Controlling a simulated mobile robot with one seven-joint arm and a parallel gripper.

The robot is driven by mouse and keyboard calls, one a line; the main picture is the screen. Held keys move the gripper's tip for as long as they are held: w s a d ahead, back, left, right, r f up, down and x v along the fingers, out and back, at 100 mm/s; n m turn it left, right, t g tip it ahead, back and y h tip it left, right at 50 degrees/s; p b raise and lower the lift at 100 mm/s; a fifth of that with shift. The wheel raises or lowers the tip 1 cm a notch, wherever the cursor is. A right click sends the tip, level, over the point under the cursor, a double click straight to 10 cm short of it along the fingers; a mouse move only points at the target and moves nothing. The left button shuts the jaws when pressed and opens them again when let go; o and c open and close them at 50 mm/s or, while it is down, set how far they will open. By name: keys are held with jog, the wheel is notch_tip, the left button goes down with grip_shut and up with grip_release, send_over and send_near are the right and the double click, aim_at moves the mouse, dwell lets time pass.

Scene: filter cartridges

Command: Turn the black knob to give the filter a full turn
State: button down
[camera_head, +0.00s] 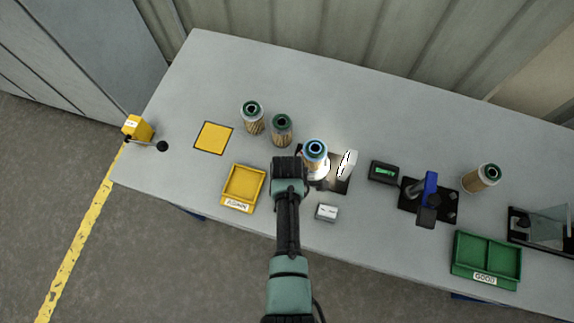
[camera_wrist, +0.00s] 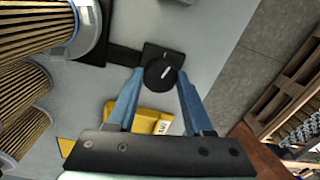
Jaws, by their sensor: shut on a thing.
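The black knob (camera_wrist: 158,76), with a white mark on its top, sits on a dark plate in the wrist view. My gripper (camera_wrist: 161,72) has one blue finger on each side of it, closed on it. In the head view my gripper (camera_head: 289,168) hides the knob. The filter (camera_head: 314,154), with a blue top ring and pleated sides, stands upright on the white turntable (camera_head: 317,177), just right of my gripper. In the wrist view the filter (camera_wrist: 35,28) shows at the upper left, partly cut off.
A lit white panel (camera_head: 346,164) stands right of the filter. Two green-topped filters (camera_head: 253,122) stand to the left. A black display (camera_head: 384,172), a blue-handled device (camera_head: 428,190) and a green tray (camera_head: 487,262) are further right.

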jog(key=shift+n, duration=1.6)
jog(key=shift+c, duration=1.4)
grip_release()
jog(key=shift+r, duration=0.15)
notch_tip(320, 180, up, 13)
jog(key=shift+w, duration=0.15)
